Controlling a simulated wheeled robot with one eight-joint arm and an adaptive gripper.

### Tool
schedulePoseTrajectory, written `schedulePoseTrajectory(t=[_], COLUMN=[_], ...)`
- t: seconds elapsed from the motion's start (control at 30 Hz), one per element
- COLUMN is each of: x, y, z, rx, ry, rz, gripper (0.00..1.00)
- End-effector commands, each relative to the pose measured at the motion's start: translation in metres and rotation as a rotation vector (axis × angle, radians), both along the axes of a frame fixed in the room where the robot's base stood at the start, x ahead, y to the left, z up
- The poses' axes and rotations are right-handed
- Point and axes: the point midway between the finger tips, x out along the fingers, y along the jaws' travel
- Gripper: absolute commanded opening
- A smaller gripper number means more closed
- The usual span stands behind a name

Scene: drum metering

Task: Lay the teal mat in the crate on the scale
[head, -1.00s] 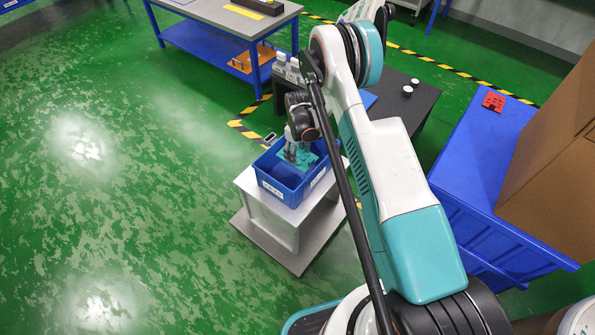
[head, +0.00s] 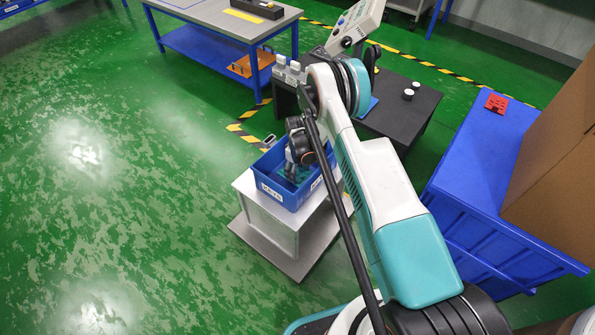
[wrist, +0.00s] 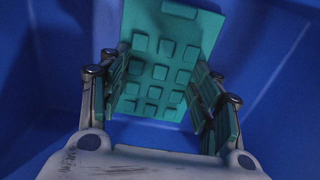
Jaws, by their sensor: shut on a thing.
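The blue crate (head: 270,192) stands upright on the white scale (head: 266,218), on a grey base plate on the floor. My gripper (head: 292,174) is down inside the crate, and the arm and crate wall partly hide it. The teal mat (wrist: 157,68), with raised square studs, lies between my gripper's two fingers in the wrist view. Blue crate walls and floor surround the mat. Whether its underside touches the crate floor cannot be told.
A dark low table (head: 395,125) with two small white-topped items stands behind the scale. A blue bin (head: 470,165) and a cardboard box (head: 556,170) are at the right. A grey-topped workbench (head: 225,15) is at the back. The green floor at left is clear.

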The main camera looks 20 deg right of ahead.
Motion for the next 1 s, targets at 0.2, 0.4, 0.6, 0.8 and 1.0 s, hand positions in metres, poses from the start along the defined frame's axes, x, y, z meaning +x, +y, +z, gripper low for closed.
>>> schedulePoseTrajectory(t=[0.2,0.4,0.6,0.8,1.0], x=[0.000,0.000,0.000,0.000,0.000], y=[0.000,0.000,0.000,0.000,0.000], z=[-0.003,-0.003,-0.002,0.014,0.056], rx=[0.000,0.000,0.000,0.000,0.000], ry=[0.000,0.000,0.000,0.000,0.000], rz=[0.000,0.000,0.000,0.000,0.000], gripper=[0.67,0.78,0.78,0.78,0.78])
